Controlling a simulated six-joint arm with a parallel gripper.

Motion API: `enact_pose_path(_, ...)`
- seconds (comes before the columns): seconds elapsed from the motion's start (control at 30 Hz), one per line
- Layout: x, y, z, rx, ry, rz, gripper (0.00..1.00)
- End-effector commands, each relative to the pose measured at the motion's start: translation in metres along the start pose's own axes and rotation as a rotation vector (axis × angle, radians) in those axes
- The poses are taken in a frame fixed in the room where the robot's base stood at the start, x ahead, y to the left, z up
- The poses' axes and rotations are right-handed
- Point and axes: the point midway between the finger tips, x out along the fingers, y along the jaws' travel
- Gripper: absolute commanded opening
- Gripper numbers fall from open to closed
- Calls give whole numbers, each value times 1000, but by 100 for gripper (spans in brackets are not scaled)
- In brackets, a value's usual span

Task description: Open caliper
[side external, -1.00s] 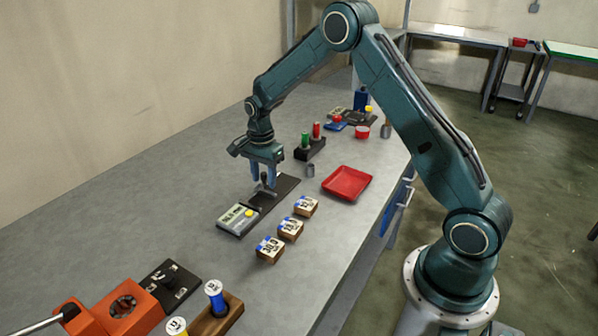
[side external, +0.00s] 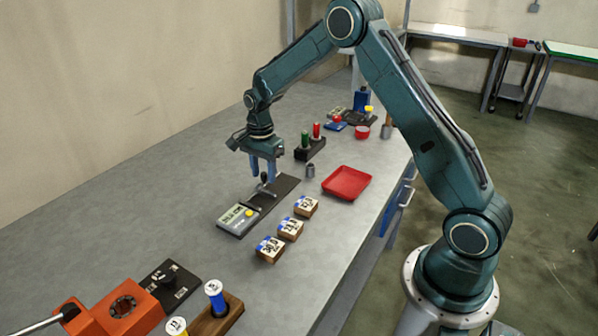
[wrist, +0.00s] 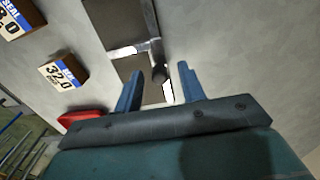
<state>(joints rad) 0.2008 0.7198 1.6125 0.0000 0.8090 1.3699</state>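The caliper is a grey unit with a display and a yellow button (side external: 239,219), joined to a dark flat bar (side external: 282,188). A slider with a dark upright knob (side external: 264,180) sits on the bar, a short way from the display unit. My gripper (side external: 265,174) is over the bar at the knob, its blue fingers pointing down. In the wrist view the fingers (wrist: 157,72) are apart, and the knob (wrist: 159,74) shows between and just beyond their tips, with no finger seen touching it. The display's reading is too small to tell.
Several labelled wooden blocks (side external: 290,229) stand in front of the caliper. A red tray (side external: 347,183) lies to the right. A dark holder with green and red pieces (side external: 310,149) and a small grey cylinder (side external: 310,171) stand behind. The bench left of the caliper is clear.

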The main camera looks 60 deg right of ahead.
Motion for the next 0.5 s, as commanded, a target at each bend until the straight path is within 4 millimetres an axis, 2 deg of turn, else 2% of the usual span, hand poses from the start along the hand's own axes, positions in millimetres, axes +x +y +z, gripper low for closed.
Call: enact_pose_path(0.5,-30,0,0,0,0,-2,40)
